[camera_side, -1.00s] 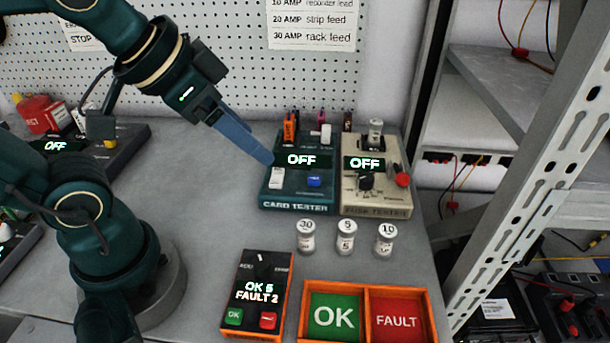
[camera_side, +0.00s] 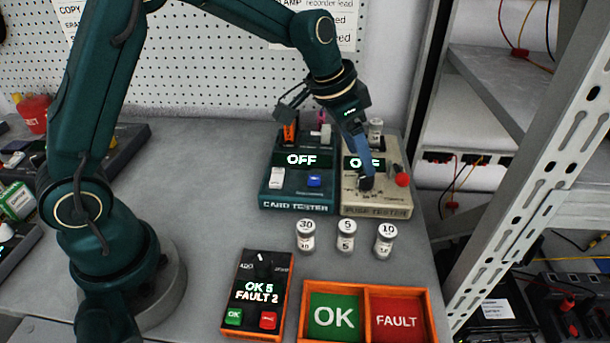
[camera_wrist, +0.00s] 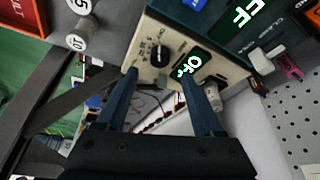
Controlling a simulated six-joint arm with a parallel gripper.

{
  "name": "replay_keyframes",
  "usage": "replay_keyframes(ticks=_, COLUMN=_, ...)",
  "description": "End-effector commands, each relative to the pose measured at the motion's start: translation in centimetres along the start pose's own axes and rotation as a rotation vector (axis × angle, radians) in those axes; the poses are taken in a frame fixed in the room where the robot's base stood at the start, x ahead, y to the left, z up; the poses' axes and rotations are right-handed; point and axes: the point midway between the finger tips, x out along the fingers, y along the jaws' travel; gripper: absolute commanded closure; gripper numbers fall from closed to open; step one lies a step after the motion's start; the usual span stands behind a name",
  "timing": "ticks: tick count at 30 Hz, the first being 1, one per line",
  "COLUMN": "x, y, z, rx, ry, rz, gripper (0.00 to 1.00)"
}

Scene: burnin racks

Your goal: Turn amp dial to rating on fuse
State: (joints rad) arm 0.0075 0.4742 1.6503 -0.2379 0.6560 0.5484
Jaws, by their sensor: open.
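The beige fuse tester (camera_side: 400,205) stands at the right of the bench and its display (camera_side: 358,163) reads OFF. My gripper (camera_side: 365,174) points down at the dial in the side view. In the wrist view my gripper (camera_wrist: 159,76) is open, its fingertips apart near the dial, with nothing between them. Whether they touch the dial I cannot tell.
The teal card tester (camera_side: 320,205) stands just left, also reading OFF. Fuses marked 30 (camera_side: 305,237), 5 (camera_side: 346,237) and 10 (camera_side: 386,240) stand in front. An orange OK/FAULT tray (camera_side: 366,284) and a counter box (camera_side: 258,300) lie nearer. A red button (camera_side: 402,180) is right of the dial.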

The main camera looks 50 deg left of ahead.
Motion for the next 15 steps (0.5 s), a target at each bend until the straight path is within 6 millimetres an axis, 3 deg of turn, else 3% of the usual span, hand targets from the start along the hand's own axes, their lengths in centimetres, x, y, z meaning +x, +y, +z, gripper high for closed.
replay_keyframes(ticks=15, x=5.1, y=0.1, z=0.3, rx=-0.001, ry=-0.008, rz=0.003, gripper=0.31)
